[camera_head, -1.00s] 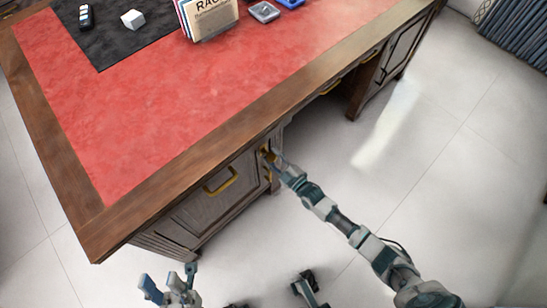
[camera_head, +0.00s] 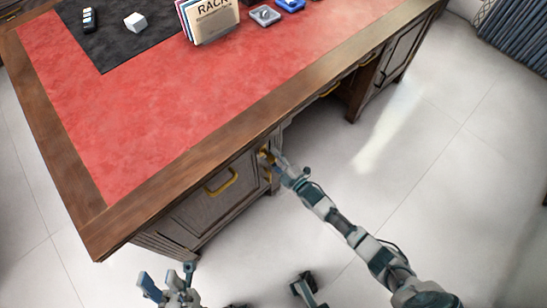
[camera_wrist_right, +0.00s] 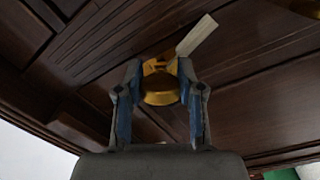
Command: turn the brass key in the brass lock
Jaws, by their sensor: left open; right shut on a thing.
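The brass key (camera_wrist_right: 160,93) is between the blue fingers of my right gripper (camera_wrist_right: 160,70) in the right wrist view. My right gripper is shut on it. More brass shows just beyond the key at the wooden front, where the lock is; key and lock are hard to tell apart. In the head view, brass (camera_head: 264,154) shows at the upper right of the desk's drawer front, with my right gripper (camera_head: 275,161) right against it. The keyhole is hidden. My left gripper (camera_head: 168,279) is open and empty, low in front of the desk.
The desk (camera_head: 172,118) has a red leather top and a wooden edge just above the right gripper. A brass drawer handle (camera_head: 221,183) sits left of the lock. A pale strip (camera_wrist_right: 197,35) shows beside the brass. Open floor lies to the right.

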